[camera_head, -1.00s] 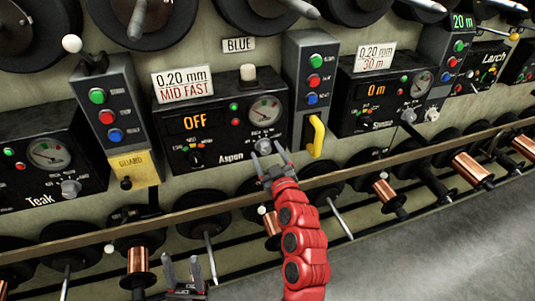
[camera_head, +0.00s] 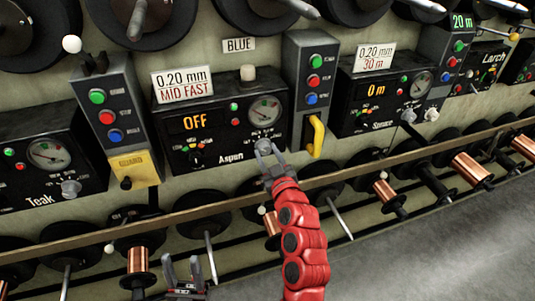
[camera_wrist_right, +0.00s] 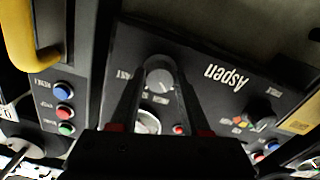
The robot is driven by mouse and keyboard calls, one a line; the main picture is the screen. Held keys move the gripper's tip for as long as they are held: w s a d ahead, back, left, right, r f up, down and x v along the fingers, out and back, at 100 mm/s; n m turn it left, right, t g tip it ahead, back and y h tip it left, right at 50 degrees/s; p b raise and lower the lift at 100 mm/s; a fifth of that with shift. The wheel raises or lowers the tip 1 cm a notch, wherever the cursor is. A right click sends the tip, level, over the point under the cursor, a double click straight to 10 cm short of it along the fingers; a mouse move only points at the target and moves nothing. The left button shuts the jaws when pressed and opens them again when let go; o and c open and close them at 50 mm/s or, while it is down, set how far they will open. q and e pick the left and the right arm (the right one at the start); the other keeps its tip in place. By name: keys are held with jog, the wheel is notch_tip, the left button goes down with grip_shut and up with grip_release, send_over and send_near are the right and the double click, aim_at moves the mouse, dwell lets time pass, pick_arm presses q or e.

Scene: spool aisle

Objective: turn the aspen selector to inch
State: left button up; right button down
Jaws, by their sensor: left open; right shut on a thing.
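The Aspen panel (camera_head: 228,172) is a black box with a display reading OFF, a round gauge and a white plate above reading MID FAST. A silver round knob sits at its lower right; it shows in the right wrist view (camera_wrist_right: 160,76), with small labels around it that I cannot read. My right gripper (camera_head: 266,148) is shut on this knob, its two fingers on either side. A black knob (camera_head: 197,158) with coloured marks sits at the panel's lower left. My left gripper (camera_head: 183,272) is open and empty, low in the head view, apart from the panel.
A button box with a yellow handle (camera_head: 316,136) stands just right of the Aspen panel. Another with a yellow guard plate (camera_head: 136,167) stands to its left. A long rail (camera_head: 190,213) and several spools run below. Open floor (camera_head: 440,255) lies at lower right.

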jog(key=m, duration=0.5)
jog(key=shift+r+m+p, duration=0.15)
jog(key=shift+m+p, duration=0.15)
jog(key=shift+m, duration=0.1)
dwell(0.4)
jog(key=shift+c, duration=1.9)
grip_release()
jog(key=p+v, duration=0.5)
jog(key=v, duration=1.2)
jog(key=shift+s, duration=0.2)
